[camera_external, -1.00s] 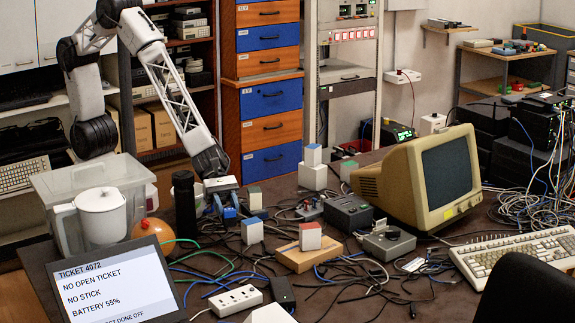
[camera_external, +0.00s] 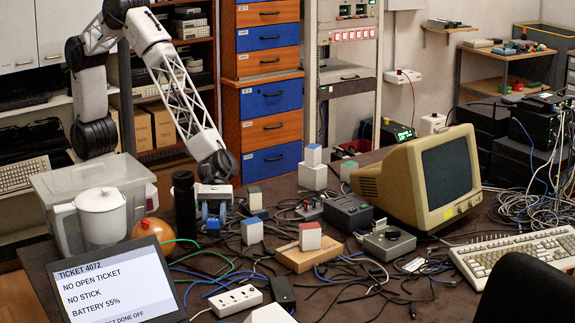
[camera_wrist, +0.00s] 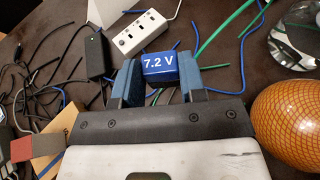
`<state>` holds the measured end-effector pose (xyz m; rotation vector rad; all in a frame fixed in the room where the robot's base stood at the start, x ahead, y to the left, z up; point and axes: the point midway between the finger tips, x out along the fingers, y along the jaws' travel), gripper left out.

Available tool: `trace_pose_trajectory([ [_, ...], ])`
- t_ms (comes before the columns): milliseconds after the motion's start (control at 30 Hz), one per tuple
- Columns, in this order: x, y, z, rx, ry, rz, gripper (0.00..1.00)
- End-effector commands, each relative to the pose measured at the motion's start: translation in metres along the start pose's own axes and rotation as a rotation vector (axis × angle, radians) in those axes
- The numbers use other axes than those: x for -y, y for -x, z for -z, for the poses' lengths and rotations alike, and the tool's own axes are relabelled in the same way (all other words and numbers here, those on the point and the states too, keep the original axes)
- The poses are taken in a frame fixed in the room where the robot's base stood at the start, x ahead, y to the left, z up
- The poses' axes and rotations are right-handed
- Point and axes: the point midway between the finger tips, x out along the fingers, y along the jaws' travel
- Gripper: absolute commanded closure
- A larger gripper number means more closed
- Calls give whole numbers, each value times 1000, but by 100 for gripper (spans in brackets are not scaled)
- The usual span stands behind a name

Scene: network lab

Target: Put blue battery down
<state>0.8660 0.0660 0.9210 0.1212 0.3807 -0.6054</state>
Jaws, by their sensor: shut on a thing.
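The blue battery (camera_wrist: 161,66), marked "7.2 V", sits between the two blue fingers of my gripper (camera_wrist: 159,80) in the wrist view. My gripper is shut on it. In the external view my gripper (camera_external: 213,212) points down over the left part of the dark table, just right of a black bottle. The battery shows there only as a small blue patch (camera_external: 213,226) at the fingertips. I cannot tell whether its underside touches the table.
A black bottle (camera_external: 184,203) stands close left of my gripper. A white-and-blue block (camera_external: 252,232), a wooden block (camera_external: 297,260) bearing a red-and-white cube (camera_external: 310,236), a power strip (camera_external: 236,300) and loose cables lie nearby. An orange ball (camera_external: 153,232) is at left.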

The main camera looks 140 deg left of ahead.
Motion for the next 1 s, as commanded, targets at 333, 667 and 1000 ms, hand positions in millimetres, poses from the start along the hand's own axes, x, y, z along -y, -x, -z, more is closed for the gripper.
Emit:
trace_pose_trajectory([
  [333,24,-46,-18,0,-88,214,88],
  [667,48,-82,-25,0,-170,411,88],
  [1000,61,-98,-26,0,-214,515,88],
])
